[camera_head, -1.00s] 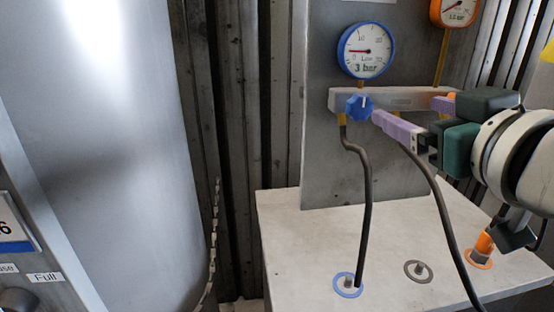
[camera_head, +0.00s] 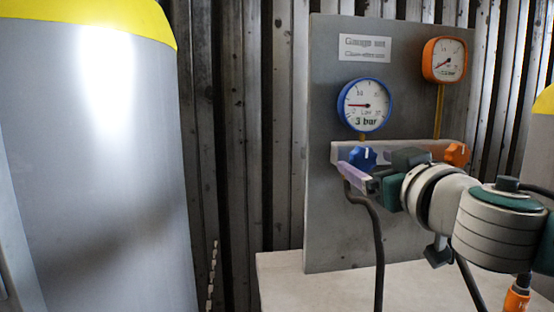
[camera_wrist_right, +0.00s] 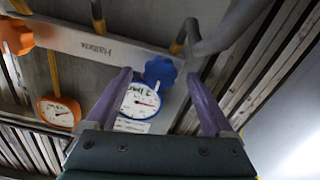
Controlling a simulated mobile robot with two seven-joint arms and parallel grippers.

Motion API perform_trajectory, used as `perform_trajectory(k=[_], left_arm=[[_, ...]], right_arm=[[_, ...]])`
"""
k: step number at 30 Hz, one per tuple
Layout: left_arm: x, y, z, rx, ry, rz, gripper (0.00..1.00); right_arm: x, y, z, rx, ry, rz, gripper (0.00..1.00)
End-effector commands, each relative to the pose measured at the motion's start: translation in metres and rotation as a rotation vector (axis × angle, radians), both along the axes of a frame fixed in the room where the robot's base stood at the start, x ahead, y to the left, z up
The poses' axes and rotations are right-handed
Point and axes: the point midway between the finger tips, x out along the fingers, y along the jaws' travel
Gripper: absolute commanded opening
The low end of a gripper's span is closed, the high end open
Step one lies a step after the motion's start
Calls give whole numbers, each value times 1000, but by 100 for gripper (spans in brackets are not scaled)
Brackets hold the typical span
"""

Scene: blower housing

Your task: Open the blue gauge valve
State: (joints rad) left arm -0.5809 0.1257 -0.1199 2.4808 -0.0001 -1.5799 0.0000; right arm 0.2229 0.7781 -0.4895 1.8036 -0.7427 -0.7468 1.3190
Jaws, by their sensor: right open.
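The blue valve knob (camera_head: 362,158) sits on the left end of the grey manifold bar, below the blue-rimmed gauge (camera_head: 365,105) reading "3 bar". My right gripper (camera_head: 368,164) is open at the knob, its near purple finger reaching just below and left of it. In the right wrist view the blue knob (camera_wrist_right: 160,72) shows between the two spread purple fingers (camera_wrist_right: 158,76), nearer the left one. Whether either finger touches it I cannot tell. The blue gauge also shows there (camera_wrist_right: 138,100). My left gripper is not in view.
An orange knob (camera_head: 456,154) and an orange gauge (camera_head: 444,60) are on the right of the same panel (camera_head: 325,220). A dark hose (camera_head: 380,240) hangs below the bar. A large grey cylinder (camera_head: 95,170) with a yellow top stands at the left.

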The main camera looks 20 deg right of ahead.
Motion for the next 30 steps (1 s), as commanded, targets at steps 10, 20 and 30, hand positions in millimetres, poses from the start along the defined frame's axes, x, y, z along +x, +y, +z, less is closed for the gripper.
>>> perform_trajectory(k=[10, 20, 30], left_arm=[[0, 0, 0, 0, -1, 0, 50], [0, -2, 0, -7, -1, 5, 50], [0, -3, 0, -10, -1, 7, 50]], right_arm=[[8, -2, 0, 1, 1, 0, 87], [8, -2, 0, 0, 0, 0, 57], [7, -2, 0, 0, 0, 0, 18]])
